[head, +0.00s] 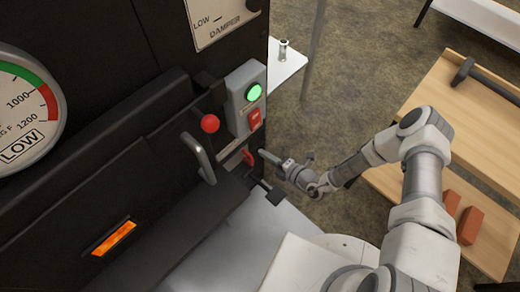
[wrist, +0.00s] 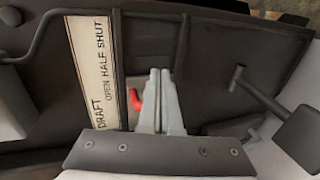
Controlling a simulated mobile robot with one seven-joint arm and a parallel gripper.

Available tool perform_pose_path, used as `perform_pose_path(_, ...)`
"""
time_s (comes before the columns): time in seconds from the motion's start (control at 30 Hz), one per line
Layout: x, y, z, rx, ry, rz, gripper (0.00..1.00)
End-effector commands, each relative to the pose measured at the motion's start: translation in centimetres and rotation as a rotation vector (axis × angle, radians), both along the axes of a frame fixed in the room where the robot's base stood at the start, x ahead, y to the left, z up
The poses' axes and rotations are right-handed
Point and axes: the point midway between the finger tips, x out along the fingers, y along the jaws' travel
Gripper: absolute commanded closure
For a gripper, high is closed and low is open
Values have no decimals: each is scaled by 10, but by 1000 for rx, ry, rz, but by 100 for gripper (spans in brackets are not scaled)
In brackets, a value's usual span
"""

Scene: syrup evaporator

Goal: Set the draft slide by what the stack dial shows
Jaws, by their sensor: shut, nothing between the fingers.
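The stack dial (head: 22,112) is cut off by the left edge of the head view. Its green arc, red end, 1000 and 1200 marks and a LOW plate show; I see no needle in the visible part. The red draft slide tab (head: 248,157) sits low on the black front. In the wrist view the tab (wrist: 135,100) is level with OPEN on the DRAFT plate (wrist: 92,75), marked OPEN, HALF, SHUT. My gripper (head: 264,154) is shut and empty, its fingers (wrist: 160,75) just right of the tab in the wrist view. I cannot tell whether they touch it.
A grey box with a lit green button (head: 254,92) and red switch is above the tab. A red ball knob (head: 210,123) and metal handle (head: 200,158) stick out nearby. A dark T-shaped handle (wrist: 258,92) is at right in the wrist view. A wooden bench (head: 480,120) stands right.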

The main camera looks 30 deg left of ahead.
Motion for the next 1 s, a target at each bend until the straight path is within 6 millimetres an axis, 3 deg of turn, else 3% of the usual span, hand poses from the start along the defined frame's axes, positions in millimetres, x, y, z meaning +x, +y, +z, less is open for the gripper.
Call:
perform_pose_path(0.5, -15, -53, 13, 1, 0, 0, 100)
perform_pose_path(1.0, -16, -55, 13, 1, -1, 0, 100)
